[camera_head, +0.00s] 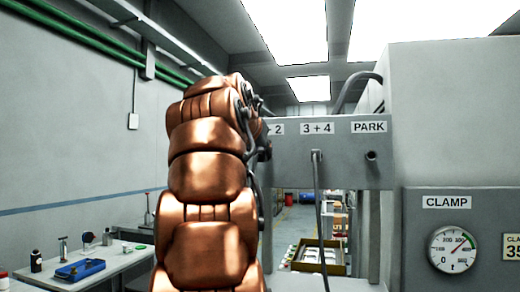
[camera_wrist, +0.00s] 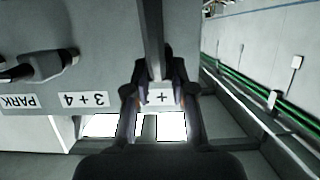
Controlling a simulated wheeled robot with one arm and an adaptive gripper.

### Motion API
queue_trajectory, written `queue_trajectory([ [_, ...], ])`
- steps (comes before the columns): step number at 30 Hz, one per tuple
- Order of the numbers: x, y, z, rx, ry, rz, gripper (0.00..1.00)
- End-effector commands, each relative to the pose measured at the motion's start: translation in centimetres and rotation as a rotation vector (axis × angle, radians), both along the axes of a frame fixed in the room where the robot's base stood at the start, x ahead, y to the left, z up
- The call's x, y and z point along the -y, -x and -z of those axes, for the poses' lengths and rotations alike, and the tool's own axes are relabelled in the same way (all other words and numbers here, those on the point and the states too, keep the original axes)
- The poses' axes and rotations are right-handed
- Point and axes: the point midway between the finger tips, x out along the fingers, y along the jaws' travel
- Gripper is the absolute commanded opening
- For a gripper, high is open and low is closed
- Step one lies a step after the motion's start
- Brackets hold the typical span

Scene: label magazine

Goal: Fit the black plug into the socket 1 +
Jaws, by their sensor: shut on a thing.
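In the wrist view, my gripper (camera_wrist: 160,92) is shut on the black plug, which is mostly hidden between the fingers. A dark cable-like strip (camera_wrist: 151,35) runs from the fingers to the top edge. A partly covered label with a plus sign (camera_wrist: 162,97) shows just behind the fingertips, upside down. In the head view, my copper arm hides my gripper and most of the 1 + 2 label (camera_head: 277,129); only the 2 end shows. The 1 + 2 socket is not visible, so I cannot tell whether the plug is touching or inside it.
The grey panel (camera_head: 343,172) bears a 3 + 4 label (camera_head: 317,128) with a plug and hanging cable (camera_head: 318,200) below it. A PARK label (camera_head: 369,127) has an empty-looking socket (camera_head: 371,156). A CLAMP gauge (camera_head: 453,249) is at right. A bench (camera_head: 110,268) stands at left.

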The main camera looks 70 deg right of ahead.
Motion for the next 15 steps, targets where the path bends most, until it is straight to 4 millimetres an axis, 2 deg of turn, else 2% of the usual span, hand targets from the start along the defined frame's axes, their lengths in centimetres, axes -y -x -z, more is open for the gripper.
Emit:
queue_trajectory([
  [15, 1.07, -0.15, 0.00, -0.001, 0.000, 0.000, 0.00],
])
